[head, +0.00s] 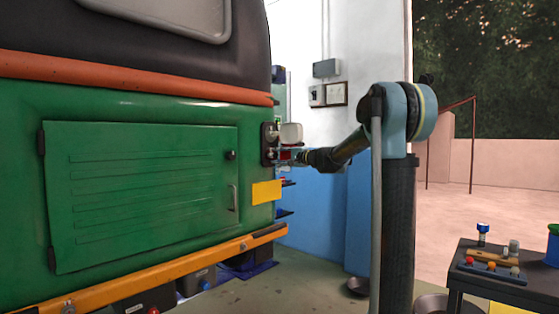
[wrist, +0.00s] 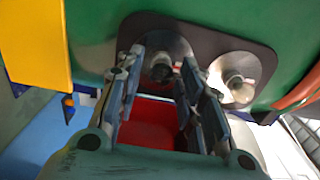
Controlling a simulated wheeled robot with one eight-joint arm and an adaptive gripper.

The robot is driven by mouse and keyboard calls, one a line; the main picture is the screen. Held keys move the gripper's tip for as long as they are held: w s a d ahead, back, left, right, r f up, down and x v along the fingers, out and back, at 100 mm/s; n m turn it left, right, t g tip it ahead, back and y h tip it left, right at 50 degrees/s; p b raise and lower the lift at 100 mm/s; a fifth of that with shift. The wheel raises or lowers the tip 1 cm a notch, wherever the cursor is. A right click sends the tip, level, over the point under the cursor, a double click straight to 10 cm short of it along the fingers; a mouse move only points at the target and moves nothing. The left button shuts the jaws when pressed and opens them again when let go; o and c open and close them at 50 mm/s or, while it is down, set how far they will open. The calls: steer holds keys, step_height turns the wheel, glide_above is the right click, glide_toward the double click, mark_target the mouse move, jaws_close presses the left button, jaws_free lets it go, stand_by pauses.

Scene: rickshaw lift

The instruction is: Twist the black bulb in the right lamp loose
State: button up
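The lamp plate (head: 268,142) is on the right rear edge of the green rickshaw. In the wrist view this dark plate (wrist: 200,30) carries two round silver reflectors. The black bulb (wrist: 160,72) sits in the left reflector in that view. A paler bulb (wrist: 236,86) sits in the other. My gripper (wrist: 163,70) is open, with its fingers on either side of the black bulb and visible gaps between. Whether a fingertip touches it is hard to tell. In the head view my gripper (head: 289,153) is at the lamp plate, its fingers too small to make out.
A yellow plate (head: 266,192) hangs below the lamps, above the orange bumper (head: 160,270). A red surface (wrist: 150,122) shows between my fingers in the wrist view. A dark table (head: 470,251) with a tray (head: 489,270) of small coloured items stands at lower right.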

steer(key=shift+c, duration=0.6)
steer(key=c, duration=0.6)
steer(key=shift+o, duration=0.2)
steer(key=shift+n, duration=2)
steer(key=n, duration=0.4)
steer(key=shift+a, duration=0.1)
